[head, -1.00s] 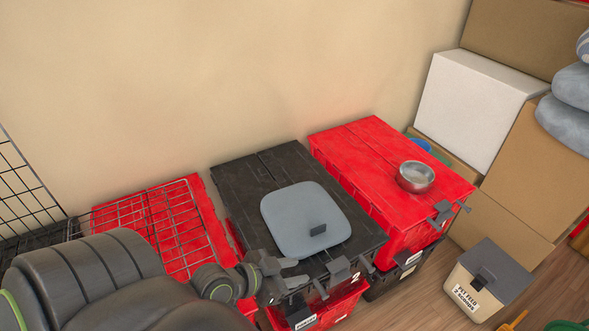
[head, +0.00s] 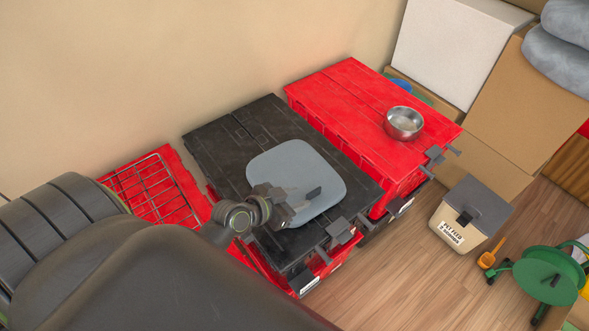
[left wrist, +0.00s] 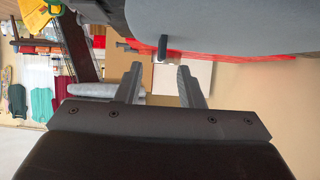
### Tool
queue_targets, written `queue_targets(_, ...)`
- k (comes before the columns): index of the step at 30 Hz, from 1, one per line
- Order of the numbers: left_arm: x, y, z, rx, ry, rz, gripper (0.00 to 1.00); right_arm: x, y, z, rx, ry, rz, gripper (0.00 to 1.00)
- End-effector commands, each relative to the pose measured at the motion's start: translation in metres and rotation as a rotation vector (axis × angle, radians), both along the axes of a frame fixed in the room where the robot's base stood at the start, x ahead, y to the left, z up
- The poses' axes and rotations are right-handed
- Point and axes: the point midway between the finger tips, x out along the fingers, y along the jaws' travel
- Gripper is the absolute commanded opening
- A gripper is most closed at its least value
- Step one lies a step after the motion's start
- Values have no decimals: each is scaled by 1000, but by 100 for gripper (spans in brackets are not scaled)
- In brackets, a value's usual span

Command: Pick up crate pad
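The crate pad (head: 325,173) is a flat grey-blue rounded square lying on the lid of a black tote (head: 222,142). A small dark tab (head: 313,193) stands on it near its front. My left gripper (head: 294,196) is over the left front part of the pad, just left of the tab, and hides some of the pad. In the left wrist view its two fingers (left wrist: 160,85) are spread with nothing between them. The pad (left wrist: 220,25) fills the top there, and the tab (left wrist: 162,47) shows beyond the fingertips, roughly in line with the gap. My right gripper is not seen.
A red tote (head: 350,100) to the right carries a metal bowl (head: 404,123). A wire rack (head: 152,190) lies on red at the left. A pet feed bin (head: 468,215) and a green reel (head: 550,272) stand on the floor at right. The wall is behind.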

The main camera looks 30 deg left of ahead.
Motion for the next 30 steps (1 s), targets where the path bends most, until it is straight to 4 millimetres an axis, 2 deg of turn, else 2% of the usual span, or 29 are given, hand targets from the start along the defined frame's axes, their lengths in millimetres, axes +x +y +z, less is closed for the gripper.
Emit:
queue_targets(3,14,-5,-7,-2,-1,1,34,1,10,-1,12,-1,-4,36)
queue_targets(7,20,-7,-11,0,-1,1,34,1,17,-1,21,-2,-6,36)
queue_targets(11,28,-9,-14,-1,-1,0,34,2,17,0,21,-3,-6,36)
queue_targets(20,60,-19,-31,-1,-1,0,34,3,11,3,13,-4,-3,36)
queue_targets(30,65,-21,-35,0,-1,0,34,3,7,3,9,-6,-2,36)
